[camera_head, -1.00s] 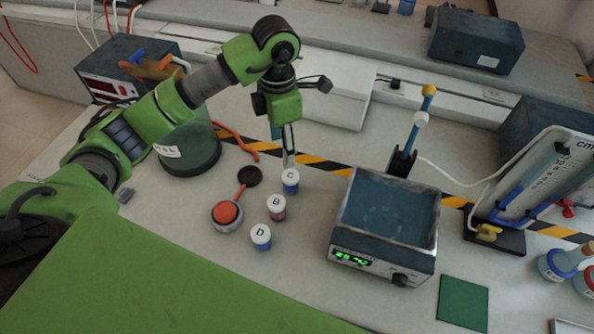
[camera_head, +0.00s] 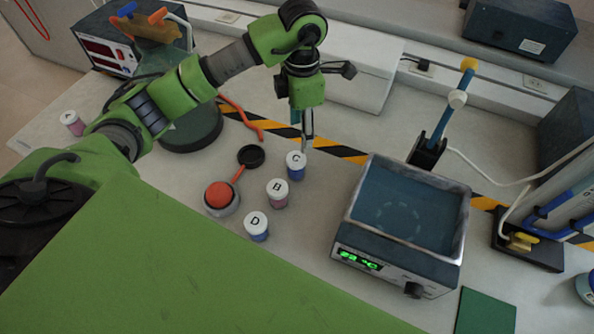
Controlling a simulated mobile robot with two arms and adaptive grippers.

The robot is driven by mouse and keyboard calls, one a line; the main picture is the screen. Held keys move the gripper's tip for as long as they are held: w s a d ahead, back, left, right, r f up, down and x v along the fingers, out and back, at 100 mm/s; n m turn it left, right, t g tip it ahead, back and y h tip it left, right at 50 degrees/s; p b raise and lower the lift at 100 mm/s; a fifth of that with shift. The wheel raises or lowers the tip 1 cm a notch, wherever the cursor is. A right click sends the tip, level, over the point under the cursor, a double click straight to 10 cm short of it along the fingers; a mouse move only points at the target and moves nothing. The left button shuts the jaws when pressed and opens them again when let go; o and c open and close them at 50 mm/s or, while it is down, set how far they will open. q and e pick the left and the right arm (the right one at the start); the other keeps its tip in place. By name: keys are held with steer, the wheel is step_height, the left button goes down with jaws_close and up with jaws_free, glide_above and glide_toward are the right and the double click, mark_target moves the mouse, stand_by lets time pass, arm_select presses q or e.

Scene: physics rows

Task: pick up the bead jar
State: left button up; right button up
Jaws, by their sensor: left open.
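Several small jars with white lids stand on the bench. Jar C (camera_head: 297,168) has blue contents, jar B (camera_head: 277,196) pinkish contents and jar D (camera_head: 257,229) blue contents. Another white-lidded jar with pink contents (camera_head: 73,124) stands far left, partly beside my arm. I cannot tell which one is the bead jar. My left gripper (camera_head: 307,142) points down just behind jar C, open and empty. I cannot tell whether its fingers touch that jar. My right gripper is not in view.
A red-topped button (camera_head: 221,197) and a black disc (camera_head: 251,156) lie left of the jars. A dark green cylinder (camera_head: 192,132) stands behind, partly covered by my arm. Striped tape (camera_head: 340,151) crosses the bench.

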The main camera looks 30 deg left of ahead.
mark_target(296, 159)
arm_select(q)
steer(key=shift+f, duration=0.45)
step_height(296, 159, down, 8)
steer(key=shift+s+p, duration=0.1)
steer(key=shift+p, duration=0.95)
steer(key=shift+s+a+f, duration=0.1)
steer(key=shift+s+f, duration=0.05)
steer(key=shift+f, duration=0.15)
steer(key=f, duration=0.1)
steer(key=f+p, duration=0.2)
steer(key=shift+s+a+f, duration=0.2)
steer(key=shift+s+a, duration=0.05)
steer(key=shift+s, duration=0.1)
steer(key=shift+w+f, duration=0.1)
steer(key=shift+f, duration=0.5)
steer(key=c, duration=1.3)
